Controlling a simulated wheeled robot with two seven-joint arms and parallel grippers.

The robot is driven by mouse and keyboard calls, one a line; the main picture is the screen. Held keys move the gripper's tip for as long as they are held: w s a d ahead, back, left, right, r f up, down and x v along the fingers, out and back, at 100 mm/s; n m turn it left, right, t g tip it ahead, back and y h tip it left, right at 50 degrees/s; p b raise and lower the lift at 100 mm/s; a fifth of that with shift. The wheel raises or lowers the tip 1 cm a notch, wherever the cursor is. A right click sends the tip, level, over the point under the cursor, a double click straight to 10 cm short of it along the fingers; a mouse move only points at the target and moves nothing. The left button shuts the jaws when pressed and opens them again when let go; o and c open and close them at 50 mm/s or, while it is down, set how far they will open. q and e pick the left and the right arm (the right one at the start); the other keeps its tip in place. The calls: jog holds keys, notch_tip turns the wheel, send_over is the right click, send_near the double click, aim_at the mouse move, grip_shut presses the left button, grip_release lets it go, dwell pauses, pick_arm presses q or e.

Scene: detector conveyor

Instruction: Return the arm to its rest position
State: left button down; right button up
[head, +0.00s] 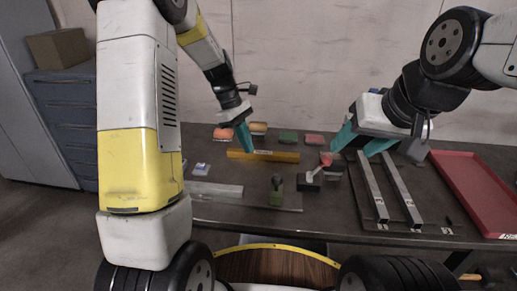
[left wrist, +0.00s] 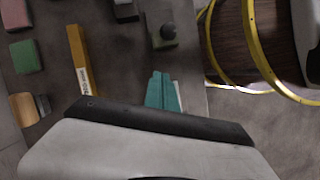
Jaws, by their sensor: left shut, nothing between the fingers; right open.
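My left gripper (head: 246,139) hangs above the table at the left of the work area in the head view. Its teal fingers are shut with nothing between them. In the left wrist view the shut fingers (left wrist: 161,88) point over the dark table. My right gripper (head: 362,146) is at the right, its teal fingers spread apart and empty, above two metal rails (head: 373,192). A yellow bar (head: 280,156) lies on the table close to the left gripper; it also shows in the left wrist view (left wrist: 80,58).
A red tray (head: 468,185) is at the right.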

pick_arm(q)
jog(key=s+a+r+m+t, duration=0.25)
jog(key=s+r+m, duration=0.25)
jog(key=s+r, duration=0.5)
jog(key=s+a+r+m+t+y, duration=0.1)
jog(key=s+r+m+t, duration=0.4)
jog(key=s+m, duration=0.3)
jog(key=s+r, duration=0.1)
jog(key=s, duration=0.2)
jog(key=shift+s+a+m+y, duration=0.3)
jog(key=shift+s+m+y, duration=0.1)
